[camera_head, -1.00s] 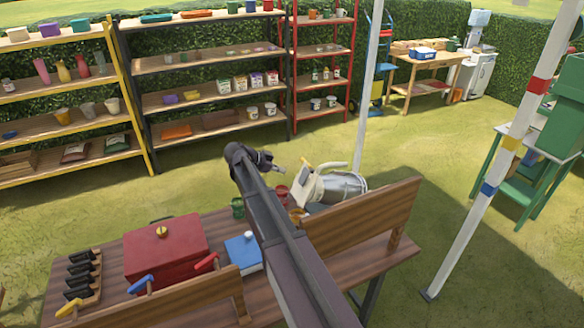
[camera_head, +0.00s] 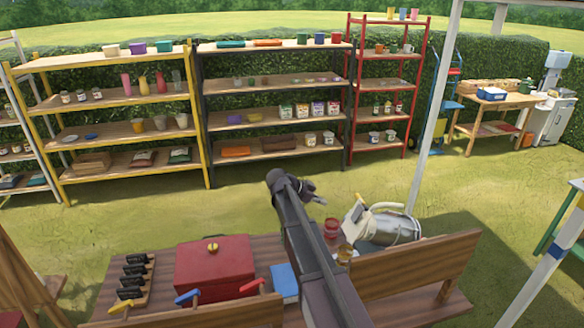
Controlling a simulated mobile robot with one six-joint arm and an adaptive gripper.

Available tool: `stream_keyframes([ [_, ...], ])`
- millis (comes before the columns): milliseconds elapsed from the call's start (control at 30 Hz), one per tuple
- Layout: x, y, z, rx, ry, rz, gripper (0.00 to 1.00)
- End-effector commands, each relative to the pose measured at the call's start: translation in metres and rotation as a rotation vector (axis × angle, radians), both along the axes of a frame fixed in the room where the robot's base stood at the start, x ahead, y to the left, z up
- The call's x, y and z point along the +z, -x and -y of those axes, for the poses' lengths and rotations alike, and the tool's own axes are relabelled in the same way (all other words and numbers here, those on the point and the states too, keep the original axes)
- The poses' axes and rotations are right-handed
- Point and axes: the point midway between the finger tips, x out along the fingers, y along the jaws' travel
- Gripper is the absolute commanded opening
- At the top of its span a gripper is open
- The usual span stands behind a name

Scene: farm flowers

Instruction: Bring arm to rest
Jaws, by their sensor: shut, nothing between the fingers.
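My arm stretches from the bottom of the head view up over the wooden bench. My gripper (camera_head: 313,196) is at its far end, small and dark, past the bench's far edge. Its fingers point to the right and look shut, with nothing held. It appears apart from the objects on the bench. My arm hides part of the bench top and the things behind it.
A red box (camera_head: 214,266), a blue box (camera_head: 284,280), a red jar (camera_head: 331,229) and a metal watering can (camera_head: 388,228) stand on the bench. A wooden board (camera_head: 420,264) rises at its front right. Stocked shelves (camera_head: 276,108) line the hedge; grass lies between.

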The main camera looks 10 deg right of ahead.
Motion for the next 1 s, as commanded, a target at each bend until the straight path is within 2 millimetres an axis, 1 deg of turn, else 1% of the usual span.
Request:
stream_keyframes([
  [167, -0.005, 0.007, -0.001, 0.018, -0.019, -0.027, 0.00],
  [267, -0.013, 0.018, -0.002, 0.052, -0.052, -0.073, 0.00],
  [367, -0.024, 0.035, -0.006, 0.109, -0.104, -0.144, 0.00],
  [467, -0.039, 0.057, -0.011, 0.191, -0.174, -0.234, 0.00],
  [667, -0.069, 0.104, -0.027, 0.410, -0.332, -0.418, 0.00],
  [800, -0.088, 0.137, -0.041, 0.586, -0.438, -0.527, 0.00],
  [1000, -0.110, 0.183, -0.064, 0.868, -0.570, -0.646, 0.00],
])
